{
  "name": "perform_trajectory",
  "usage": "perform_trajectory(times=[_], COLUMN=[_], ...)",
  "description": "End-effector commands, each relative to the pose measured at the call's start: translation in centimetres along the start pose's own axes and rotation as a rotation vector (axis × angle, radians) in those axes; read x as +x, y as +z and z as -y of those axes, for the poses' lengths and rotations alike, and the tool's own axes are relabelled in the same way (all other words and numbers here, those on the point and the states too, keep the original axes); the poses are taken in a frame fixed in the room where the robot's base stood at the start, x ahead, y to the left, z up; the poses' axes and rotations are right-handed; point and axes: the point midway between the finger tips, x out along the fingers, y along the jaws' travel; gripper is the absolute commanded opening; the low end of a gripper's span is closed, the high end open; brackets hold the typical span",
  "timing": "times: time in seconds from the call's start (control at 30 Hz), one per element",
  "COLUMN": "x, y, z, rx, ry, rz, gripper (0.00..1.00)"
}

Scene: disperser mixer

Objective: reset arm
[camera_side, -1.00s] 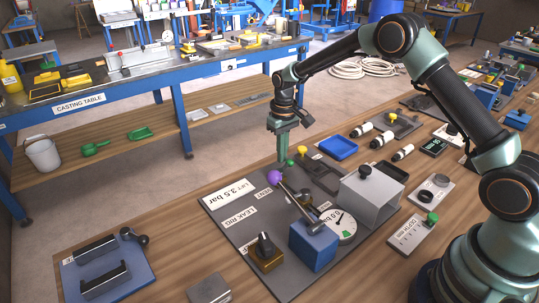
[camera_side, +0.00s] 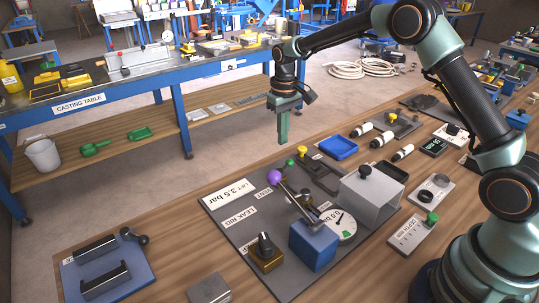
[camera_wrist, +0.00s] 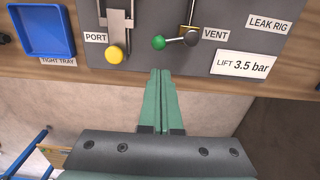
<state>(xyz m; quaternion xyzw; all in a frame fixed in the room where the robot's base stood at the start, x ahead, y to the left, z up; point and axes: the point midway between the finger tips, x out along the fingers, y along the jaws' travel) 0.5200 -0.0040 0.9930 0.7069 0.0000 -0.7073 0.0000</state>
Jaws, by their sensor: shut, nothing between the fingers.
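My gripper (camera_side: 283,138) is shut and empty, pointing down. In the side view it hangs above the back edge of the leak rig board (camera_side: 232,218), clear of everything. In the wrist view its green fingers (camera_wrist: 160,75) lie together, near the board's edge by the VENT label (camera_wrist: 215,35). A lever with a purple knob (camera_side: 274,177) stands on the board, apart from my fingers. A green knob (camera_wrist: 158,42) and a yellow knob (camera_wrist: 114,55) show ahead of the fingertips.
A blue tray (camera_side: 339,147) lies behind the board, with several black-and-white cylinders to its right. A grey bracket (camera_side: 371,195), a blue block (camera_side: 313,246) and a gauge (camera_side: 341,223) stand on the board. The casting table (camera_side: 110,95) is at back left. Open air surrounds my gripper.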

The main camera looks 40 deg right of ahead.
Motion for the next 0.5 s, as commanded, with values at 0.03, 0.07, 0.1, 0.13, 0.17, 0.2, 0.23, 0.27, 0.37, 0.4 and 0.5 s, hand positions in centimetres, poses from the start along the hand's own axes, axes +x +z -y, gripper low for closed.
perform_trajectory(times=[0.03,0.07,0.1,0.13,0.17,0.2,0.23,0.27,0.37,0.4,0.5], x=[-0.1,-0.2,-0.6,-1.0,-1.5,-2.3,-3.0,-3.8,-6.7,-7.7,-10.0], y=[0.0,0.0,0.1,0.2,0.4,0.7,1.0,1.3,2.8,3.6,5.5], z=[0.0,0.0,0.0,0.0,0.0,0.0,0.0,0.1,0.1,0.1,0.2], rx=[0.0,0.0,0.0,0.0,0.0,0.0,0.0,0.0,0.0,0.0,0.0], ry=[0.0,0.0,0.0,0.0,0.0,0.0,0.0,0.0,0.001,0.001,0.001], rz=[-0.002,-0.004,-0.009,-0.014,-0.021,-0.032,-0.042,-0.053,-0.095,-0.112,-0.153], gripper=[0.0,0.0,0.0,0.0,0.0,0.0,0.0,0.0,0.0,0.0,0.0])
